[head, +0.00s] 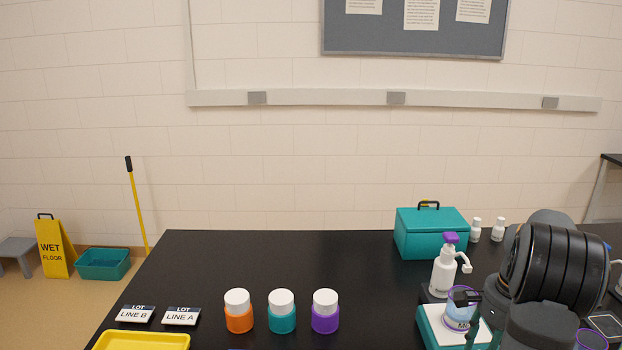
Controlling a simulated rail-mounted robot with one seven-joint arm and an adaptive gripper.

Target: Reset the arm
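My arm is at the right of the head view, and my gripper (469,315) reaches down and left from it. The cup stands on a white-topped teal base (430,336). One finger overlaps the cup's upper right side and another dark tip shows low at its right. I cannot tell whether the fingers touch the cup or stand apart around it. My arm hides much of the table's right end.
A white pump bottle (445,270) with a purple top stands just behind the cup. A teal box (432,235) and two small white bottles (475,230) are farther back. Orange, teal and purple jars (325,318), lot cards (181,316) and a yellow tray (143,342) are left. The table's middle is clear.

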